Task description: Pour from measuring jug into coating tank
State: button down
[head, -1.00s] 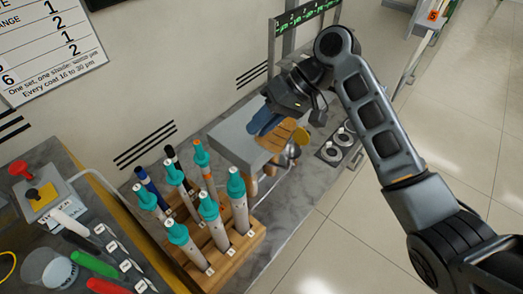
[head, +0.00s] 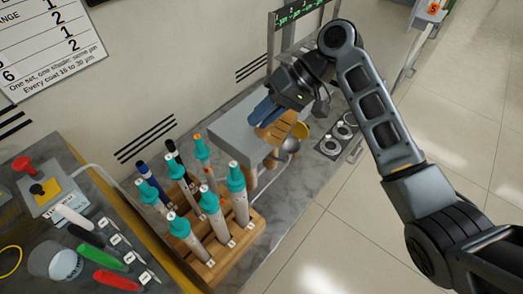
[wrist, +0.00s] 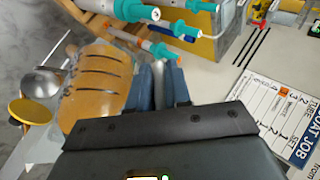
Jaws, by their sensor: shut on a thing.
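My gripper (head: 262,112) has blue fingers, which also show in the wrist view (wrist: 160,85).
A wooden rack (head: 245,232) holds several teal-capped rods in front of the box. Dark round fittings (head: 335,140) lie to the right.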

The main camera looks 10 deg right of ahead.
jog(key=shift+w+d+r+g+y+p, duration=0.2)
jog(key=shift+r+y+p, duration=0.2)
jog(key=shift+p, duration=0.2)
jog(key=shift+w+d+r+g+y+p, duration=0.1)
jog(key=shift+d+r+g+y+p, duration=0.1)
jog(key=shift+r+y+p, duration=0.3)
dwell(0.9)
jog(key=shift+d, duration=0.1)
dwell(0.6)
jog(key=shift+w+d+r+m+y+p, duration=0.1)
jog(key=shift+d+m+y+p, duration=0.05)
jog(key=shift+m+y+p, duration=0.2)
jog(key=shift+r, duration=0.1)
jog(key=shift+w+d+r+g+y, duration=0.15)
jog(key=shift+d+g+y, duration=0.05)
jog(key=shift+g+y, duration=0.1)
jog(key=shift+w+d+r+m+g+y+p, duration=0.25)
jog(key=shift+w+d+r+g+y+p, duration=0.1)
jog(key=shift+d+y+p, duration=0.25)
dwell(3.9)
